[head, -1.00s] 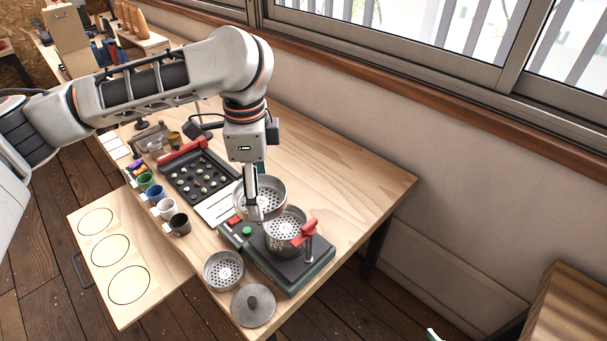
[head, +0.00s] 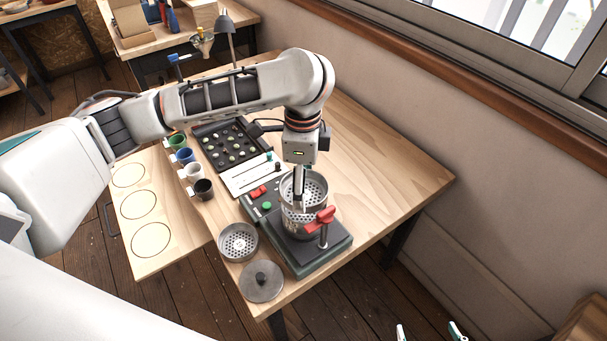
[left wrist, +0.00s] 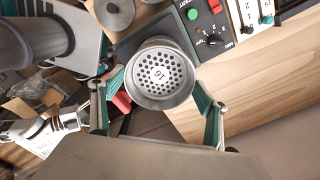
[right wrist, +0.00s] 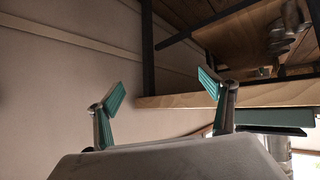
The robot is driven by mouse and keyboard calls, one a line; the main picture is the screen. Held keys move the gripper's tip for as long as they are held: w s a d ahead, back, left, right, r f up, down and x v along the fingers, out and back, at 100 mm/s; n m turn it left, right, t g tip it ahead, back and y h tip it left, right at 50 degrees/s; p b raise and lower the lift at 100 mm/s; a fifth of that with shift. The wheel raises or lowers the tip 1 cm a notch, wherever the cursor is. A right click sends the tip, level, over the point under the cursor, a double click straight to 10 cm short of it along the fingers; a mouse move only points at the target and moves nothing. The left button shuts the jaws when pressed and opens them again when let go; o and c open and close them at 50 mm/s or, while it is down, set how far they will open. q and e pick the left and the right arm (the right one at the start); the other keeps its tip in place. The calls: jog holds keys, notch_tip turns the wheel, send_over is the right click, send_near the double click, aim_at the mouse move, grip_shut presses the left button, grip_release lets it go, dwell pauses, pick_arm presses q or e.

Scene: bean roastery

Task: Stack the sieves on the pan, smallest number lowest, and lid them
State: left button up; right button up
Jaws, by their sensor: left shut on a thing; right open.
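My left gripper (head: 299,200) is shut on the wall of a perforated metal sieve (head: 316,187). In the left wrist view this sieve (left wrist: 160,75) sits between the fingers, with a number that looks like 16 on its mesh. It is over the metal pan stack (head: 300,226) on the shaker base (head: 328,254); I cannot tell whether they touch. Another sieve (head: 238,242) lies on the table left of the shaker, its number unreadable. The round lid (head: 261,281) with a dark knob lies at the front corner. My right gripper (head: 430,333) is open and empty, off the table.
A red clamp (head: 320,219) on a post stands at the pan's right side. Several cups (head: 191,172) and a dark bean tray (head: 230,144) are farther left. A board with circles (head: 139,210) juts out at left. The table's right part (head: 400,170) is clear.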

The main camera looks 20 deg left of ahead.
pick_arm(q)
jog(key=shift+f+b, duration=0.65)
jog(key=shift+f, duration=0.1)
jog(key=shift+f+b, duration=0.3)
jog(key=shift+b, duration=0.2)
jog(key=shift+f+b, duration=0.35)
jog(key=shift+b, duration=0.1)
jog(key=shift+r, duration=0.1)
pick_arm(e)
jog(key=shift+w+a+f+t+y, duration=0.2)
jog(key=shift+w+a, duration=0.2)
jog(key=shift+a, duration=0.15)
jog(key=shift+w+a+f+t+y, duration=0.1)
jog(key=shift+w+a+y, duration=0.1)
jog(key=shift+w+a, duration=0.25)
jog(key=shift+s+f, duration=0.25)
jog(key=shift+r, duration=0.1)
pick_arm(q)
jog(key=shift+p, duration=1.05)
pick_arm(e)
notch_tip(320, 180, up, 2)
jog(key=shift+w+r, duration=0.1)
